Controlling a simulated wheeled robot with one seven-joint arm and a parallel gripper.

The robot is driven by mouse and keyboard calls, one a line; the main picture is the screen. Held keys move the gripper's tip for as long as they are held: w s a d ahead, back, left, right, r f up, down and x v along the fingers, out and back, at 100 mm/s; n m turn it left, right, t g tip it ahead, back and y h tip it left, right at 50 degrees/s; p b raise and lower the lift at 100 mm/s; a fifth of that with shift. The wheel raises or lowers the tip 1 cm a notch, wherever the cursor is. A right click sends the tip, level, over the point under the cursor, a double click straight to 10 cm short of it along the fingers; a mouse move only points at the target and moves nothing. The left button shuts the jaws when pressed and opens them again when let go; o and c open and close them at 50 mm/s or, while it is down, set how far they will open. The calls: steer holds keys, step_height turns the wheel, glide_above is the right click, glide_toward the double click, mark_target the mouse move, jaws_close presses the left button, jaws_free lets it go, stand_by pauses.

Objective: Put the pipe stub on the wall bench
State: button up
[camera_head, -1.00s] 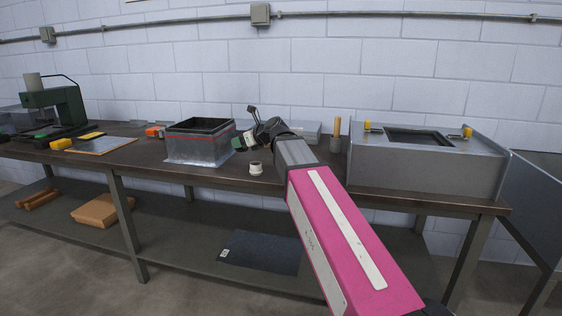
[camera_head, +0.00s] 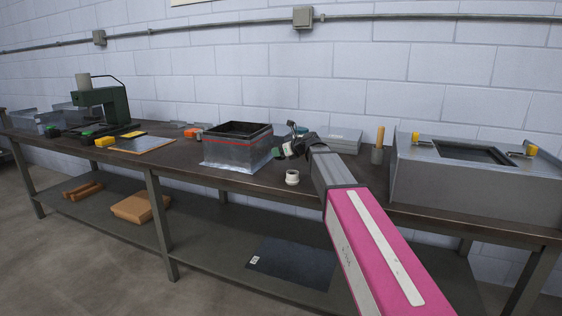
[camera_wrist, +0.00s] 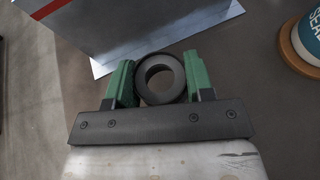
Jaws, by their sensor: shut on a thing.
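The pipe stub (camera_wrist: 160,79) is a short dark grey ring, seen end-on in the wrist view with its round bore showing. My gripper (camera_wrist: 160,82) is shut on it, with one green finger on either side. In the head view my gripper (camera_head: 281,152) is low over the wall bench (camera_head: 240,183), just right of the sheet-metal duct box. The stub cannot be made out clearly there. I cannot tell whether the stub touches the bench top.
The duct box (camera_head: 232,153) with a red line stands close left of my gripper. A large grey box (camera_head: 470,185) fills the right end. Bare bench shows around the tub.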

mark_target(280, 168)
steer(key=shift+w+f, duration=0.15)
steer(key=shift+w, duration=0.1)
steer(key=shift+f, duration=2)
steer(key=shift+f, duration=0.1)
steer(key=o, duration=0.9)
steer(key=shift+o, duration=0.2)
steer(key=v, duration=1.2)
